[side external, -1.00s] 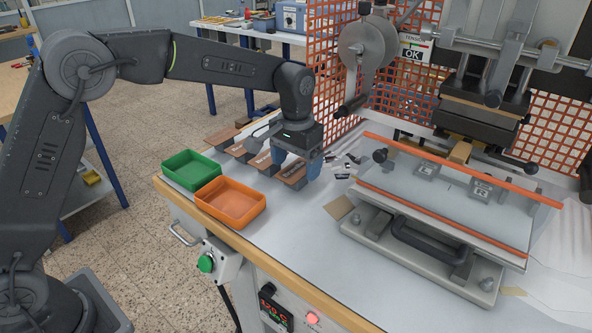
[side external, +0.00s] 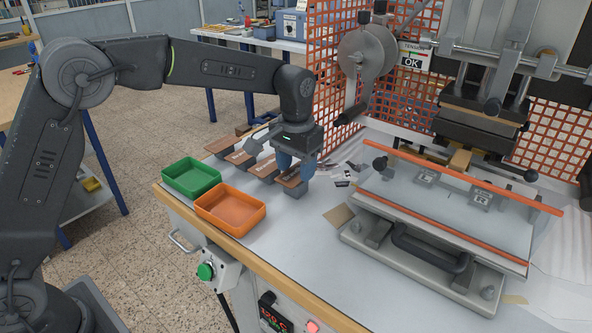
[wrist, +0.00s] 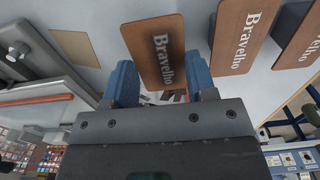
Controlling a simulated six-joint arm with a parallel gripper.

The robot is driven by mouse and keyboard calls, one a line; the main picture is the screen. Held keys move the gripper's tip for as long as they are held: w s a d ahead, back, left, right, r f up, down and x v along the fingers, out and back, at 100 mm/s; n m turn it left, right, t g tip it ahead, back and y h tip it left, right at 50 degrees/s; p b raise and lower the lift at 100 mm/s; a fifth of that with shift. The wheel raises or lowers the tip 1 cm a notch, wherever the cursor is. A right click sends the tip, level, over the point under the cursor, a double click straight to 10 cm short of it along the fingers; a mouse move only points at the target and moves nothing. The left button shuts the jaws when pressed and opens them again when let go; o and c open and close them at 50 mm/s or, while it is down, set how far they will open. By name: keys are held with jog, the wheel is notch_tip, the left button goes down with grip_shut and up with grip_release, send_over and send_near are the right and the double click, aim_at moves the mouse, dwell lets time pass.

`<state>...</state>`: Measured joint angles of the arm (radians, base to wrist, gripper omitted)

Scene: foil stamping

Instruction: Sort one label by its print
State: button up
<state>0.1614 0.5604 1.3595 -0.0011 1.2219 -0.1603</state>
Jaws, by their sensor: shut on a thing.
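A brown label (wrist: 158,58) printed "Bravelho" lies between the blue fingers of my gripper (wrist: 162,84) in the wrist view. Its pale print has a dark, blurred look around the letters. In the side view my gripper (side external: 297,172) is down at the nearest label (side external: 291,182), shut on it. The label seems to be still at its grey block. Two more brown "Bravelho" labels (wrist: 247,22) (wrist: 302,42) with crisp white print show in the wrist view. A green tray (side external: 203,188) and an orange tray (side external: 250,221) stand empty to the left.
The other labels (side external: 240,158) sit on blocks in a row behind the held one. The stamping press (side external: 478,120) and its plate (side external: 450,214) stand to the right, before an orange mesh guard (side external: 327,60). Scraps (side external: 343,176) lie beside my gripper.

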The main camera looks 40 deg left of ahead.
aim_at(296, 173)
notch_tip(296, 173, up, 3)
jog(key=s+a+r, duration=0.3)
jog(key=a+r, duration=0.3)
jog(key=a, duration=0.5)
jog(key=s+d+f+m, duration=0.2)
jog(key=s+d+m, duration=0.3)
jog(key=s+m, duration=0.9)
jog(key=shift+w+d+f+m, duration=0.1)
jog(key=shift+w+f+m, duration=0.45)
jog(key=shift+f, duration=0.55)
jog(key=shift+w+a+f+m, duration=0.1)
jog(key=shift+w+f+m, duration=0.45)
jog(key=shift+f, duration=0.6)
jog(key=shift+w+d+f+m, duration=0.1)
jog(key=shift+w+f+m, duration=0.45)
jog(key=shift+f, duration=0.55)
jog(key=o, duration=1)
jog(key=shift+c, duration=0.2)
jog(key=shift+r, duration=0.15)
